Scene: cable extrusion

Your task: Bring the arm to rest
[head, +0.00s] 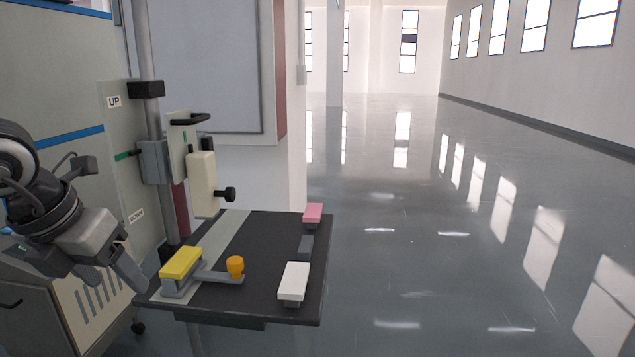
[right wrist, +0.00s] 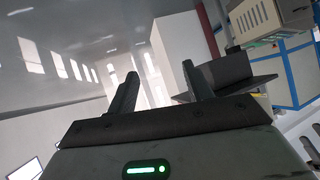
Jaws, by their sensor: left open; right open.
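My left gripper (head: 108,272) is at the left of the head view, open and empty. It is just left of the black table (head: 225,290) and close to its near left corner. My right gripper (right wrist: 158,90) shows in the right wrist view with its two fingers apart and nothing between them. The right gripper and arm are not in the head view.
The table carries a yellow block (head: 181,262) on a grey base, an orange knob (head: 235,266), a white block (head: 293,282) and a pink block (head: 313,213). A cream slider unit (head: 203,180) stands behind. Open floor (head: 430,230) lies right.

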